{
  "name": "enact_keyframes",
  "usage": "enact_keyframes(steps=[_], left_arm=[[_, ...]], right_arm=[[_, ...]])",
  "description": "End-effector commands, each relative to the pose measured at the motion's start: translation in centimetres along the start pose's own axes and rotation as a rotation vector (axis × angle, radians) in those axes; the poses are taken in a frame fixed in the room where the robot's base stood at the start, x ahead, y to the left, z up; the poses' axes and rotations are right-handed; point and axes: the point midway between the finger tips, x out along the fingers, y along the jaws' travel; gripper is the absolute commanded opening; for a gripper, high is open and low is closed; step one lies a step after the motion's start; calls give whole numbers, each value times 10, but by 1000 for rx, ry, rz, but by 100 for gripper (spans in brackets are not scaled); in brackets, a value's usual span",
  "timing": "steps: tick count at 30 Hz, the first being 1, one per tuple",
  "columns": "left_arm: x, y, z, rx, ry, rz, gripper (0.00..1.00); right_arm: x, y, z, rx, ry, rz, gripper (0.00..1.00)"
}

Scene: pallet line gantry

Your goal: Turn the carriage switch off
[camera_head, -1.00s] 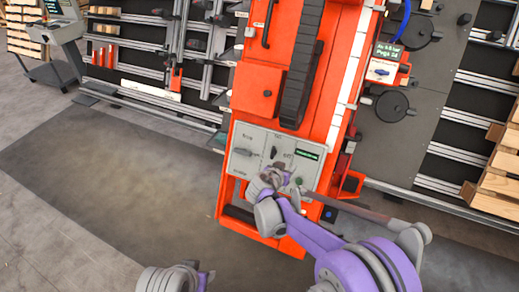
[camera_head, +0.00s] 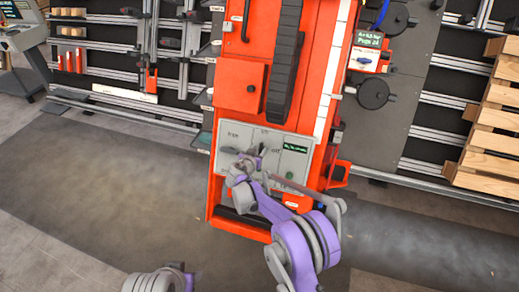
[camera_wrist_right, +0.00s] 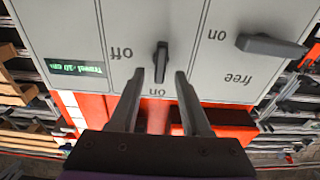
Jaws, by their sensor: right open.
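The control panel (camera_head: 228,132) is a pale grey plate on the orange gantry. In the right wrist view, which sees the panel upside down, a small dark switch knob (camera_wrist_right: 161,60) stands in line with an "on" label below it; an "off" label is to its left. My right gripper (camera_wrist_right: 159,74) is open, with its two fingertips on either side of the knob in the picture; contact is not clear. In the head view my right gripper (camera_head: 255,156) is in front of the panel and hides the knob.
A second, larger grey lever (camera_wrist_right: 270,46) with "on" and "free" labels is beside the knob on the panel. A small green-text display (camera_wrist_right: 76,68) is on the other side. Slotted rails (camera_head: 110,95) and wooden pallets (camera_head: 490,150) stand behind. The floor at left is clear.

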Motion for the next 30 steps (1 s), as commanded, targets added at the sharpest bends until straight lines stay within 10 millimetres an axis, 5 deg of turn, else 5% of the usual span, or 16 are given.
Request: enact_keyframes(steps=[14,22,30], left_arm=[[0,0,0,0,0,0,50],[0,0,0,0,0,0,50],[0,0,0,0,0,0,50]], right_arm=[[17,0,0,0,0,1,48],[17,0,0,0,0,0,1],[17,0,0,0,0,0,0]])
